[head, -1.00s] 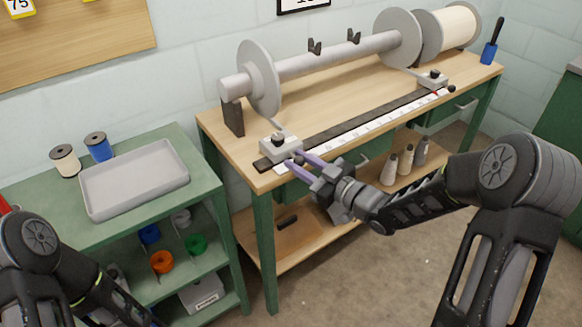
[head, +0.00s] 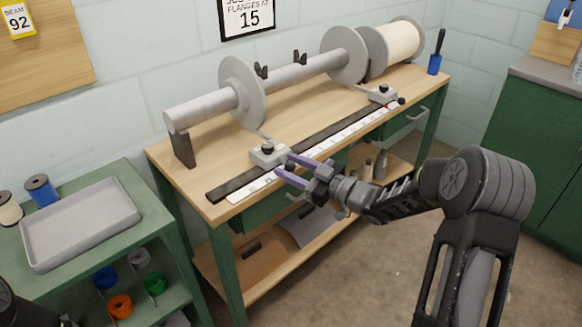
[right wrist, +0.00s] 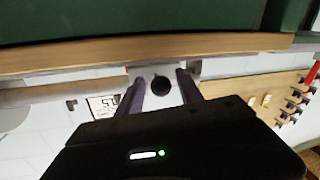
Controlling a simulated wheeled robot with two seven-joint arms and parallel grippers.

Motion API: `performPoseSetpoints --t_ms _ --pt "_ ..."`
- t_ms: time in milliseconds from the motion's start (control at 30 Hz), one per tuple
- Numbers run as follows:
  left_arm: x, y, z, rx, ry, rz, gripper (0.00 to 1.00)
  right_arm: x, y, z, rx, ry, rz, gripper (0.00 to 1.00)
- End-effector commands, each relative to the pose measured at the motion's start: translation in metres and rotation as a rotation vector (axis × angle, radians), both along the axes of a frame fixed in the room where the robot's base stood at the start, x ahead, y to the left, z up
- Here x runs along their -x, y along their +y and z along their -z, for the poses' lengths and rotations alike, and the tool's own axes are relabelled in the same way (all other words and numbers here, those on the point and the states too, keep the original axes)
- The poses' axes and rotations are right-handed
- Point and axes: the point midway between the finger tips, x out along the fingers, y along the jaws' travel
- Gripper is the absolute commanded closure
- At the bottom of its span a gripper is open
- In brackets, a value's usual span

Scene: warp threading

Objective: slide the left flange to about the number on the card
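The left flange (head: 243,92) is a grey disc on the beam tube (head: 200,107), some way in from the tube's left end. A thin arm joins it to a pale slider block (head: 268,155) with a dark knob, on the dark rail beside the white scale (head: 325,146). The scale's numbers are too small to read. The card (head: 248,17) on the wall reads 15. My right gripper (head: 291,168) has purple fingers either side of the block's front knob (right wrist: 160,88), with gaps visible in the wrist view. My left gripper is out of view.
The right flange (head: 344,54) and its slider block (head: 382,94) stand further right, beside a white-wound spool (head: 402,42). A grey tray (head: 80,222) and thread spools sit on the green shelf unit at left. The rail is clear between the two blocks.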

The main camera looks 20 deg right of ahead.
Motion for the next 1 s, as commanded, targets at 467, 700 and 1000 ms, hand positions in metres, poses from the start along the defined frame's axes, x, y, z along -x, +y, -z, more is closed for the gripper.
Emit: performPoseSetpoints --t_ms 467,700,1000 --pt "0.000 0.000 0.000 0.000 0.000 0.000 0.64 0.010 -0.008 0.001 0.001 0.002 0.003 0.52" --pt "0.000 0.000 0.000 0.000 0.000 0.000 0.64 0.042 -0.029 0.000 0.001 0.001 0.004 0.52" --pt "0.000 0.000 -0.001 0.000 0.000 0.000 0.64 0.066 -0.043 0.000 0.000 0.000 0.001 0.52"
